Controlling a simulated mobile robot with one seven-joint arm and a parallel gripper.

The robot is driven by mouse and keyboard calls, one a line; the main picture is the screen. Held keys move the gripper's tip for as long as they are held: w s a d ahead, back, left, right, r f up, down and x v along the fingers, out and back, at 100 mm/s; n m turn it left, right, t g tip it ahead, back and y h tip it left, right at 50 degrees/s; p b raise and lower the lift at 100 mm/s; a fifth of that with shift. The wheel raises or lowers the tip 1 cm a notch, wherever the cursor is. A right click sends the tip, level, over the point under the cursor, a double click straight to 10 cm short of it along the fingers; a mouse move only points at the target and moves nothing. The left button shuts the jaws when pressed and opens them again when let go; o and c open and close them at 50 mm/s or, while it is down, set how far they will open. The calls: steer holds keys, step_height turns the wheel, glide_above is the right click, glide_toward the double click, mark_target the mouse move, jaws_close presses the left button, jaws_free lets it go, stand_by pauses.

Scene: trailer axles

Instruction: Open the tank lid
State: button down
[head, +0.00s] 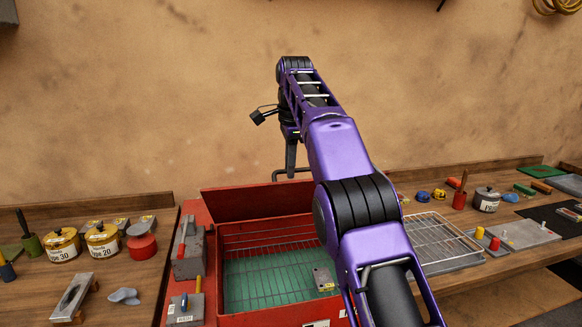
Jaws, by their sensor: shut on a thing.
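The red tank (270,319) stands in the middle of the bench. Its red lid (262,201) is raised at the back, so the tank's inside shows. A dark bar handle (279,175) sticks up at the lid's upper edge. My gripper (291,168) is at this handle and is shut on it. The fingertips are small and partly merge with the handle. My purple arm hides the tank's right side and part of the lid.
Inside the tank are a wire basket, green liquid and a grey metal block (323,279). Labelled pots (103,241) and a red tin (142,246) stand at left. A wire rack (440,240) and several small items lie at right. The wall is close behind.

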steer(key=shift+w+f, duration=0.1)
steer(key=shift+f, duration=0.25)
steer(key=c, duration=1.2)
jaws_free()
steer(key=shift+w+f, duration=0.1)
steer(key=shift+o, duration=1.4)
steer(key=shift+w+a+f, duration=0.1)
steer(key=shift+w, duration=0.1)
steer(key=shift+o, duration=0.2)
steer(key=shift+s+r, duration=0.15)
steer(key=shift+r, duration=0.1)
steer(key=shift+s+f, duration=0.1)
steer(key=shift+s, duration=0.05)
